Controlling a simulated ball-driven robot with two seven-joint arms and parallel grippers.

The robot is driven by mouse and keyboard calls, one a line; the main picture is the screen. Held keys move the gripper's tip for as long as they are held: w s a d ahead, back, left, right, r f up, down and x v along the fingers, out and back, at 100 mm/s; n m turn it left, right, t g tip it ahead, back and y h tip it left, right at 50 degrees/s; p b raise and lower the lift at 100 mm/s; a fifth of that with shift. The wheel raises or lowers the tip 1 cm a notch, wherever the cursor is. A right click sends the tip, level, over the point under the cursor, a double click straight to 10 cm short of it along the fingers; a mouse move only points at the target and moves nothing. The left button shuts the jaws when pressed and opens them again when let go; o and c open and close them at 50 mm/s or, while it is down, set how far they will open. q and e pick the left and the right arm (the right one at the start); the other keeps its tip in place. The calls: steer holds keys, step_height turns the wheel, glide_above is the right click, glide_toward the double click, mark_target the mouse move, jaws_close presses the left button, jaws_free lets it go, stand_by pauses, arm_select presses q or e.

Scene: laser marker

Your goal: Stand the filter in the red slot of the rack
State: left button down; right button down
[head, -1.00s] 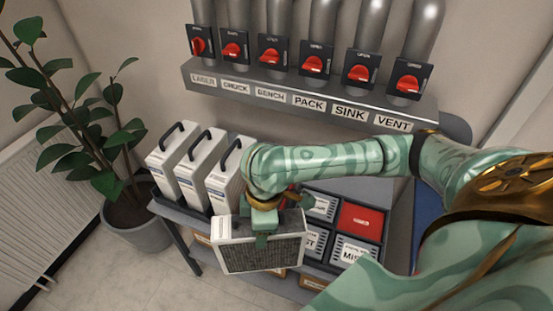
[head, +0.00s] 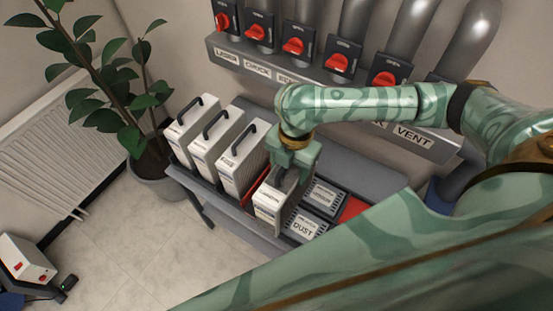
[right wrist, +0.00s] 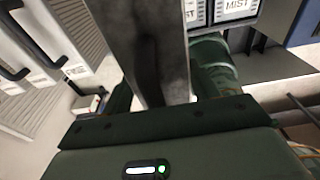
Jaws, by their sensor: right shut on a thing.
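My right gripper (head: 292,160) is shut on the top of a white filter (head: 268,205), which it holds upright and end-on to the head view. The rack (head: 183,158) carries several white filters with black handles at its left. The red slot (head: 250,191) shows as a red strip between the third standing filter (head: 242,160) and the held one. The held filter is just right of that strip; its lower end is partly hidden, so I cannot tell whether it touches the rack. My left gripper is not in view.
Labelled grey bins, one marked DUST (head: 303,226), and a red bin (head: 351,208) lie right of the held filter. A shelf of red-knobbed valves (head: 295,46) hangs behind. A potted plant (head: 150,165) stands left. My arm covers the lower right.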

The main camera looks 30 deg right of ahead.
steer(key=w+d+f+b, duration=0.1)
steer(key=w+f+b, duration=0.4)
steer(key=w+f, duration=0.5)
steer(key=shift+w+d+f, duration=0.2)
steer(key=shift+d+f, duration=0.1)
steer(key=shift+f, duration=0.35)
steer(key=shift+c, duration=2)
jaws_free()
steer(key=shift+s+f, duration=0.1)
steer(key=shift+f, duration=0.05)
step_height(320, 180, up, 12)
steer(key=d+p, duration=0.1)
steer(key=p, duration=0.2)
steer(key=shift+w, duration=0.35)
